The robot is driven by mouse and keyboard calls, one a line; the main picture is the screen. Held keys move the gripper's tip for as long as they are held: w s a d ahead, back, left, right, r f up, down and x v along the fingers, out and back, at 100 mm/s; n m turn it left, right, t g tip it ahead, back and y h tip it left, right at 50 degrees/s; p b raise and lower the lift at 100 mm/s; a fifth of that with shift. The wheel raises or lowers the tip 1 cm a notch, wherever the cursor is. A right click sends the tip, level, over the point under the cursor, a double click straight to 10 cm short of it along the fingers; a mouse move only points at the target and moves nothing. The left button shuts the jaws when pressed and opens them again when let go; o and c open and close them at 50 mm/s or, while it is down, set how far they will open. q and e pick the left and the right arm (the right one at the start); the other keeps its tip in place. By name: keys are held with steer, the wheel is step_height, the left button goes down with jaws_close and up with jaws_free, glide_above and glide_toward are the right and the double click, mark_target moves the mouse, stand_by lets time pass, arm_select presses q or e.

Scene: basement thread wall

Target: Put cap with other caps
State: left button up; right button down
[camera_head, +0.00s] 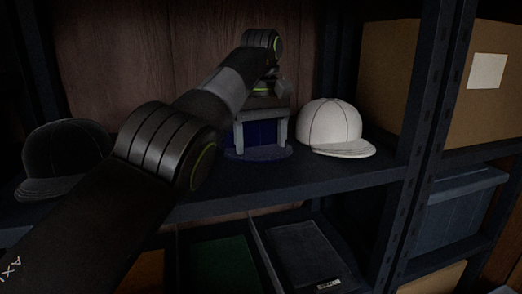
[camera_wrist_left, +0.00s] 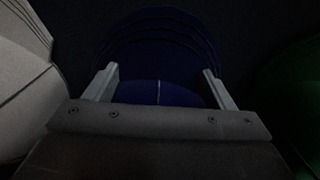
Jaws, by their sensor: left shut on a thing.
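A dark blue cap (camera_head: 262,153) sits at shelf level, with my left gripper (camera_head: 261,138) over it from above. The left gripper is shut on this cap, its two grey fingers on either side of the crown. In the left wrist view the blue cap (camera_wrist_left: 160,92) lies between the fingers (camera_wrist_left: 158,88). A white cap (camera_head: 334,128) rests on the shelf just right of it. A black cap (camera_head: 66,156) rests on the same shelf at the left, partly behind my arm. The right gripper is not in view.
The dark shelf (camera_head: 310,178) has an upright post (camera_head: 424,90) on its right. Beyond the post stand a cardboard box (camera_head: 436,60) and a grey bin (camera_head: 456,205). Below are divided compartments, one with green contents (camera_head: 222,265). A green shape (camera_wrist_left: 292,90) shows right in the wrist view.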

arm_select(q)
steer(key=shift+r, duration=0.1)
steer(key=shift+s, duration=0.1)
steer(key=o, duration=0.6)
steer(key=shift+f, duration=0.2)
steer(key=shift+c, duration=0.2)
steer(key=o, duration=0.4)
steer(key=shift+o, duration=0.2)
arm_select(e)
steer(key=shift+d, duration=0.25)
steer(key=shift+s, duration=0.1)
arm_select(q)
steer(key=shift+r, duration=0.1)
step_height(320, 180, up, 12)
steer(key=p, duration=1.2)
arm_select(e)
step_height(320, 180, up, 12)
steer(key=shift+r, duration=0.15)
